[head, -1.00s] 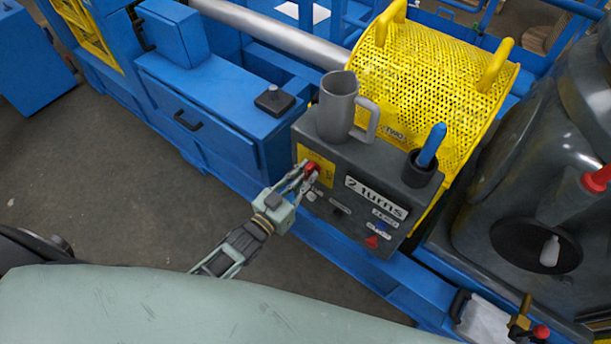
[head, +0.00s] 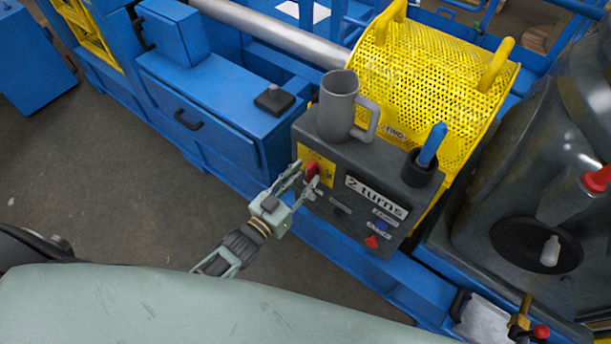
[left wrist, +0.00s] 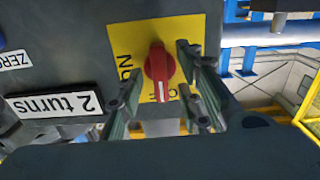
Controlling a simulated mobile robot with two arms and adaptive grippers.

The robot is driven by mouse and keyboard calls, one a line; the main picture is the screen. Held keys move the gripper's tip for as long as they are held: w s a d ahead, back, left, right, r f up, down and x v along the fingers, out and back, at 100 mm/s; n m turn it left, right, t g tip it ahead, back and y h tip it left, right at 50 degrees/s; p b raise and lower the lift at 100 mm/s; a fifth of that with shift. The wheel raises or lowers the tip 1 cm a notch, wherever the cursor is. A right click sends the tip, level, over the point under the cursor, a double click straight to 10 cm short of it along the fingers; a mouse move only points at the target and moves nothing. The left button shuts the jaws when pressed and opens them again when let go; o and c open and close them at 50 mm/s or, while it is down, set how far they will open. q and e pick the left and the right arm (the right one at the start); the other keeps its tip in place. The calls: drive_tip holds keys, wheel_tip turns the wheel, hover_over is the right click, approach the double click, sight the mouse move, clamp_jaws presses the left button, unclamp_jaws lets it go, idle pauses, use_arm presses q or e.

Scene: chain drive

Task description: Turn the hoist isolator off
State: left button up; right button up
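The hoist isolator is a red rotary knob (head: 311,170) on a yellow plate (head: 327,177), on the front of a dark grey control box (head: 375,177). In the left wrist view the knob (left wrist: 158,66) shows a white pointer line at its lower end, beside the partly covered OFF lettering. The ON lettering, upside down, is to the left of the knob. My left gripper (head: 305,175) is open, with its fingers spread on either side of the knob. In the wrist view the fingers (left wrist: 160,100) stand apart from it. My right gripper is not in view.
A grey mug (head: 336,108) and a dark cup with a blue-handled tool (head: 431,146) stand on the box. A "2 turns" label (head: 376,195) and small buttons share its front. A yellow mesh guard (head: 430,75) is behind.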

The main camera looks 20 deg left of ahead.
use_arm(q)
drive_tip(key=v, duration=1.1)
drive_tip(key=s+a+f+g+y, duration=0.2)
drive_tip(key=s+f+g, duration=0.15)
drive_tip(key=f, duration=0.55)
drive_tip(key=s+a+f+n+g+y, duration=0.15)
drive_tip(key=s+f, duration=0.25)
drive_tip(key=f, duration=0.5)
drive_tip(key=s+a+f+g+y, duration=0.1)
drive_tip(key=s+f+g, duration=0.25)
drive_tip(key=f, duration=0.55)
drive_tip(key=s+f+g+y, duration=0.1)
drive_tip(key=s+f+g, duration=0.2)
drive_tip(key=s, duration=0.7)
drive_tip(key=s+f+g, duration=0.4)
drive_tip(key=s+f, duration=0.4)
drive_tip(key=s, duration=0.3)
drive_tip(key=shift+f+y, duration=0.25)
drive_tip(key=shift+y, duration=0.1)
drive_tip(key=shift+g, duration=0.25)
